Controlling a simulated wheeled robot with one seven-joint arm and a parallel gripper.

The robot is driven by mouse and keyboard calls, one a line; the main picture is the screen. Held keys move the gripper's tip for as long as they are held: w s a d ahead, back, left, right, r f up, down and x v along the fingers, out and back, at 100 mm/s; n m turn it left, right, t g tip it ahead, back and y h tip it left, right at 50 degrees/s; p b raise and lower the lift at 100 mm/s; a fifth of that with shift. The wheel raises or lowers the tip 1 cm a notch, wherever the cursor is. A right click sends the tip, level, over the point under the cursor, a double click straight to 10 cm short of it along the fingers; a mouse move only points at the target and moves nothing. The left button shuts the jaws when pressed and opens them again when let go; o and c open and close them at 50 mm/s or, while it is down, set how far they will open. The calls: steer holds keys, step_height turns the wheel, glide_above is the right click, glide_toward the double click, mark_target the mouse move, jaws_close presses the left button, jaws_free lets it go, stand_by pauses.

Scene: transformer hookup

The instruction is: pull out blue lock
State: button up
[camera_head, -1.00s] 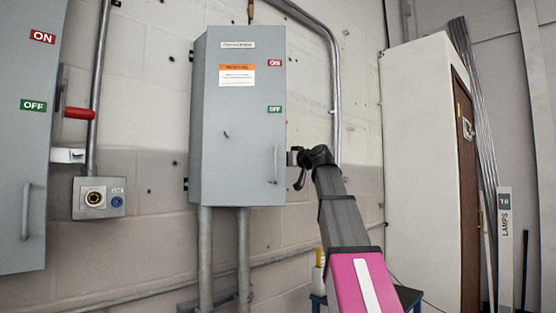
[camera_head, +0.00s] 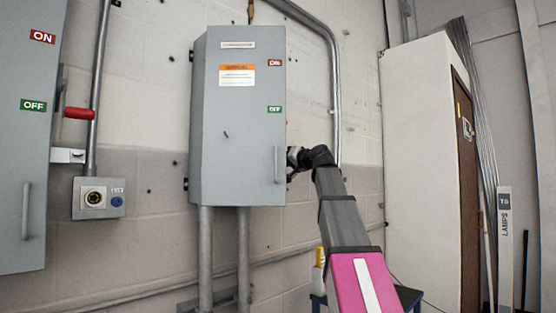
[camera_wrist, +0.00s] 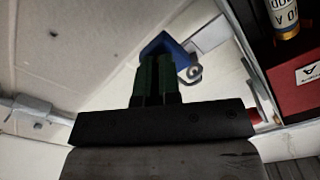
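My gripper (camera_wrist: 157,76) has two dark green fingers side by side in the wrist view, with only a narrow gap showing between them. The cabinet door looks closed, with red ON and green OFF labels.
A second grey cabinet (camera_head: 22,150) with a red lever (camera_head: 78,113) and a socket box (camera_head: 99,198) are at the left. A conduit (camera_head: 336,90) runs down behind my arm. The wrist view shows a red block (camera_wrist: 296,85) and a labelled cylinder (camera_wrist: 284,18) at the right.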

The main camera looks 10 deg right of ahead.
steer(key=o, duration=0.4)
steer(key=shift+v, duration=8.35)
steer(key=w+a+f+m+g+h, duration=0.1)
steer(key=w+f+g+h, duration=0.15)
steer(key=f, duration=1.25)
steer(key=w+a+f+g+h, duration=0.1)
steer(key=w+a+f+g, duration=0.15)
steer(key=f, duration=1.25)
steer(key=w+a+f+m+g+h, duration=0.1)
steer(key=w+f+h, duration=0.15)
steer(key=f, duration=1.25)
steer(key=s+a+f+g+h, duration=0.1)
steer(key=s+f+g, duration=0.2)
steer(key=f, duration=0.9)
steer(key=s+a+f+n+g+h, duration=0.1)
steer(key=s+f+g+h, duration=0.1)
steer(key=s+f, duration=0.6)
steer(key=s+a+f+g+h, duration=0.1)
steer(key=s+f+g, duration=0.2)
steer(key=f, duration=1.4)
steer(key=shift+s+a+f+n+g+h, duration=0.1)
steer(key=shift+s+n, duration=0.05)
steer(key=shift+s, duration=0.45)
steer(key=shift+s+a+f+n+g+h, duration=0.1)
steer(key=shift+s+f, duration=0.05)
steer(key=shift+s, duration=0.5)
steer(key=shift+s+a+f+n+g+h, duration=0.1)
steer(key=shift+s+n, duration=0.05)
steer(key=shift+s, duration=0.45)
